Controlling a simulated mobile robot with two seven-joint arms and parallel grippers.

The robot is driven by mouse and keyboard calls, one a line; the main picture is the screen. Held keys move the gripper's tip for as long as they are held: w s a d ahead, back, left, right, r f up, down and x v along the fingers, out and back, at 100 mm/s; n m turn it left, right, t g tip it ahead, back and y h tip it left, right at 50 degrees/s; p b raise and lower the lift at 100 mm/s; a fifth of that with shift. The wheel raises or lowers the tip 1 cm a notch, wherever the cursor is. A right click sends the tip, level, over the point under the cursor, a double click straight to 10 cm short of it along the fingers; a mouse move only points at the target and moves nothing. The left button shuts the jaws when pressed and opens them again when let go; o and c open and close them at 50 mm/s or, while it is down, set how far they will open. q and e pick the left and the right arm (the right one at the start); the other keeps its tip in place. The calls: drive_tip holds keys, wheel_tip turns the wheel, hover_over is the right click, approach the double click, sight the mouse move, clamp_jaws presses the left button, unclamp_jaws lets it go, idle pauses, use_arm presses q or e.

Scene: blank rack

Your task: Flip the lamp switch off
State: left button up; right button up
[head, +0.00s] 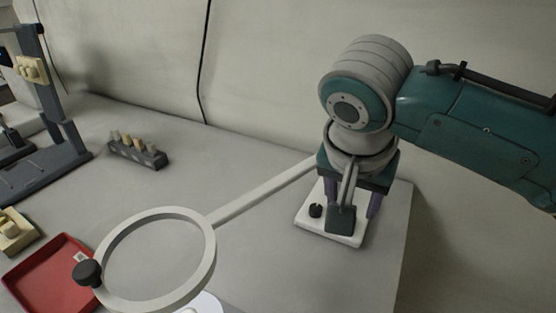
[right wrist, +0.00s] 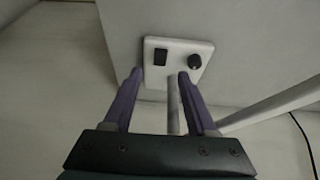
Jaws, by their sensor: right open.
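The lamp has a white base plate (head: 329,233) near the table's right edge, a pale arm (head: 262,192) and a large ring head (head: 212,245) at the left. In the right wrist view the base (right wrist: 178,44) carries a black rocker switch (right wrist: 160,57) and a round black knob (right wrist: 195,61). The knob (head: 316,210) also shows in the head view. My right gripper (right wrist: 160,76) is open above the base, its purple fingers pointing towards it. The lamp's post (right wrist: 174,108) shows between the fingers. I cannot tell whether either finger touches anything. My left gripper is out of view.
A red tray (head: 48,268), a cream block (head: 14,232) and a dark rack with small pegs (head: 138,152) stand at the left. A dark frame (head: 58,110) is at the far left. A white disc (head: 207,304) lies under the ring. The table's middle is clear.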

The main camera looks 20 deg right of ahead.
drive_tip(key=b+x, duration=0.1)
drive_tip(key=x, duration=0.4)
drive_tip(key=shift+d+f+b, duration=0.1)
drive_tip(key=shift+f+b, duration=0.25)
drive_tip(key=shift+f, duration=0.05)
clamp_jaws()
